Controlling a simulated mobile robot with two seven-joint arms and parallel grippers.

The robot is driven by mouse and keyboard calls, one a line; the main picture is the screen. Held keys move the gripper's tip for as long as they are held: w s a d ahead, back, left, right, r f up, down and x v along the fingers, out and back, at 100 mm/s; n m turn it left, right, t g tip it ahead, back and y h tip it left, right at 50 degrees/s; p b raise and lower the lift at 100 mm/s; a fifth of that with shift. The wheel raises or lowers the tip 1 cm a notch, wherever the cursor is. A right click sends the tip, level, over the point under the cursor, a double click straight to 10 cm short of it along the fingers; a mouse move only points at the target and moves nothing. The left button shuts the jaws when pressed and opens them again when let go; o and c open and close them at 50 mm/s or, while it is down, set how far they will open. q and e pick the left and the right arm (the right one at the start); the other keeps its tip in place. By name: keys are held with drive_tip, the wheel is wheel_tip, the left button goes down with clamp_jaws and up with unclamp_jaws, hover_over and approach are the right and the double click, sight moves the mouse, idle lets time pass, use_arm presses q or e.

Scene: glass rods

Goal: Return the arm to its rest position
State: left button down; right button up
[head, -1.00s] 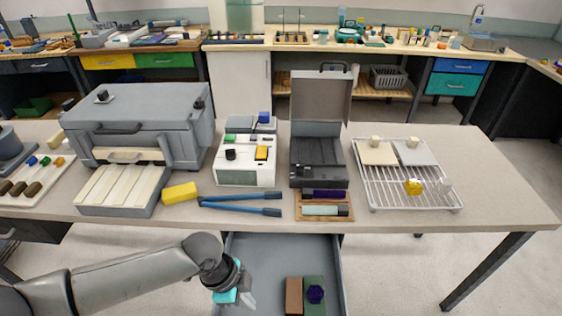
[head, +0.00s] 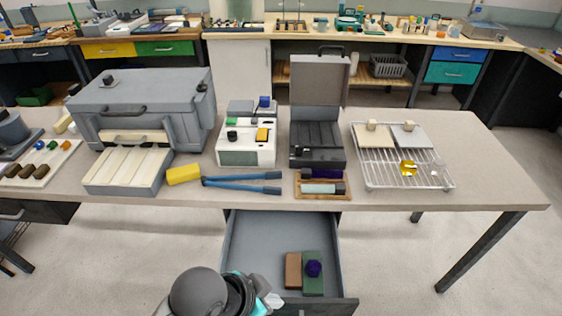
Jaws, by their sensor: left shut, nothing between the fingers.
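My left arm (head: 200,293) shows at the bottom edge, left of centre, with its rounded grey wrist nearest the camera. My left gripper (head: 270,301) has a teal and pale tip and lies at the front left corner of the open drawer (head: 262,240), seen from above. It is shut and holds nothing that I can see. The wrist hides much of its fingers. My right gripper is not in view.
The drawer holds a brown block (head: 293,270) and a green block (head: 313,286) with a purple piece (head: 313,268).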

use_arm(q)
drive_tip(key=s+a+n+y, duration=0.2)
drive_tip(key=s+a+n, duration=0.15)
drive_tip(key=a, duration=0.35)
drive_tip(key=s+a+n+y, duration=0.2)
drive_tip(key=s+a+n, duration=0.1)
drive_tip(key=a+n, duration=0.3)
wheel_tip(320, 180, down, 28)
drive_tip(key=s+a+m+g+b, duration=0.1)
drive_tip(key=s+m+b, duration=0.1)
drive_tip(key=b, duration=0.4)
drive_tip(key=s+a+f+b, duration=0.1)
drive_tip(key=s+f+b, duration=0.2)
drive_tip(key=s+f, duration=0.4)
drive_tip(key=s+a+f+g+b, duration=0.1)
drive_tip(key=s+a+f+b, duration=0.1)
drive_tip(key=s+f, duration=0.6)
wheel_tip(320, 180, down, 4)
drive_tip(key=shift+s+f+y+b, duration=0.1)
drive_tip(key=shift+s+y+b, duration=0.15)
drive_tip(key=shift+y+b, duration=0.15)
